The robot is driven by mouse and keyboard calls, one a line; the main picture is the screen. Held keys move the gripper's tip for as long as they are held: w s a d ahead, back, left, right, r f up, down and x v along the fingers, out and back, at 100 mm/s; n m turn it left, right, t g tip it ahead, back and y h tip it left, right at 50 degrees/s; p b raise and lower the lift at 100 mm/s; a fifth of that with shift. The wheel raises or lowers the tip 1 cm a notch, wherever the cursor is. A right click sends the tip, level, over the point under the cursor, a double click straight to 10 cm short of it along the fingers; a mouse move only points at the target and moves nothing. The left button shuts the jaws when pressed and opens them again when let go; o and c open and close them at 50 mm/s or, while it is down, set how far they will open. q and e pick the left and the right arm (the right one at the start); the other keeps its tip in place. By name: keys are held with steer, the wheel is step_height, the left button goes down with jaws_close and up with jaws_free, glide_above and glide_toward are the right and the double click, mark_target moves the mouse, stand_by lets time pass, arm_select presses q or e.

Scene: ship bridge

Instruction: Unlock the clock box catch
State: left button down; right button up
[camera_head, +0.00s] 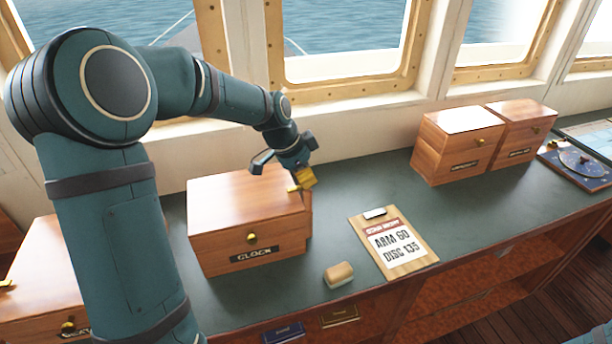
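The clock box (215,215) is a reddish-brown wooden box on the green desk top. Its front has a dark "CLOCK" label (252,254) and a small round brass knob (252,238). A brass catch (304,179) shows at the box's right back edge. My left gripper (284,163) is just above and behind that catch, with its fingers spread and nothing seen held between them. I cannot tell whether a finger touches the catch. My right gripper is not in view.
A clipboard (408,262) reading "ARM 60 DISC 135" and a small tan-topped block (338,274) lie right of the clock box. Two similar wooden boxes (450,150) (520,138) stand further right. Another box (30,270) is at left, partly behind my arm. Windows line the back.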

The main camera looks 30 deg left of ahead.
arm_select(q)
steer(key=n+y, duration=0.1)
steer(key=n, duration=0.2)
steer(key=n+y, duration=0.1)
steer(key=n, duration=0.1)
steer(key=shift+d+n+t, duration=0.15)
steer(key=shift+n+t, duration=0.25)
steer(key=n+y, duration=0.1)
steer(key=n, duration=0.1)
steer(key=shift+f+n, duration=0.1)
steer(key=shift+n, duration=0.2)
steer(key=shift+n+y+b, duration=0.4)
steer(key=shift+n+b, duration=0.25)
steer(key=shift+n, duration=0.25)
steer(key=n+y+b, duration=0.1)
steer(key=n+b, duration=0.2)
steer(key=shift+f+n+g, duration=0.15)
steer(key=shift+n+g, duration=0.15)
steer(key=n+y+b, duration=0.1)
steer(key=n+b, duration=0.1)
steer(key=n, duration=0.1)
steer(key=shift+g, duration=0.4)
steer(key=shift+n+y, duration=0.3)
steer(key=shift+n, duration=0.3)
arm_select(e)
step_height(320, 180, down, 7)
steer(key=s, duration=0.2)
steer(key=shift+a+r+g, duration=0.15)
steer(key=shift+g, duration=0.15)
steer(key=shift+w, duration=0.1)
